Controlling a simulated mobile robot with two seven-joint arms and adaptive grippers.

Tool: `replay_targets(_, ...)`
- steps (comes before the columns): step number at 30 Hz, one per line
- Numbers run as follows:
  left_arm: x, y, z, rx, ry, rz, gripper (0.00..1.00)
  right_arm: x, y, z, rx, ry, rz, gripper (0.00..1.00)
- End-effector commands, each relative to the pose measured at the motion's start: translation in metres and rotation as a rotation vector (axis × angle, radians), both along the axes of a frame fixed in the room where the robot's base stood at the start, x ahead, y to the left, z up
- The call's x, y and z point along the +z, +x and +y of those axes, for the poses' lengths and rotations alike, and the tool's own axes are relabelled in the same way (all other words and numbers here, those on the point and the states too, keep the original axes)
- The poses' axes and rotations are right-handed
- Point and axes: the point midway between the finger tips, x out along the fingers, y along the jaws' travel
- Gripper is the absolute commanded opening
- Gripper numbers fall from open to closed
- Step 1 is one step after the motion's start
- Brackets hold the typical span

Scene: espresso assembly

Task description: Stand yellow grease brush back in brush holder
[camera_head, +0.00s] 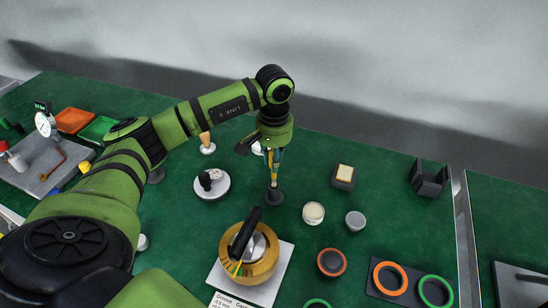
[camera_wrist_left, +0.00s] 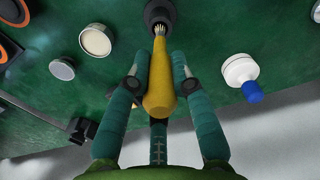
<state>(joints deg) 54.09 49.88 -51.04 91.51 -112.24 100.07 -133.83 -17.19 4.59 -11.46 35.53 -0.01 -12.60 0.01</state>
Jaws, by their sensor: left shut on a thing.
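My left gripper (camera_head: 274,174) points down near the middle of the table, directly above the brush holder. In the left wrist view the left gripper (camera_wrist_left: 158,84) is shut on the yellow grease brush (camera_wrist_left: 160,75), with one finger on each side of its handle. The brush's pale bristles point at the dark round brush holder (camera_wrist_left: 158,8), and their tips overlap its opening. I cannot tell whether the tips are inside it. The holder also shows in the head view (camera_head: 275,197), standing on the green mat just below the fingers. My right gripper is not in view.
A round wooden-sided vessel with a black handle (camera_head: 262,264) stands on a white board in front. A white tin (camera_head: 314,212) and a grey tin (camera_head: 355,220) stand right of the holder. A white dish (camera_head: 218,193) with dark things is to its left.

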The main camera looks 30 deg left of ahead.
Motion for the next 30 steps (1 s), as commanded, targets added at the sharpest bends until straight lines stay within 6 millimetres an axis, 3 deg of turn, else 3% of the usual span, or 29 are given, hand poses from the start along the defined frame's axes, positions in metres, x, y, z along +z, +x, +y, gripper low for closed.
replay_targets(30,-0.043,0.0,0.0,0.001,0.0,-0.001,0.01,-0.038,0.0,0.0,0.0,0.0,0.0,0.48)
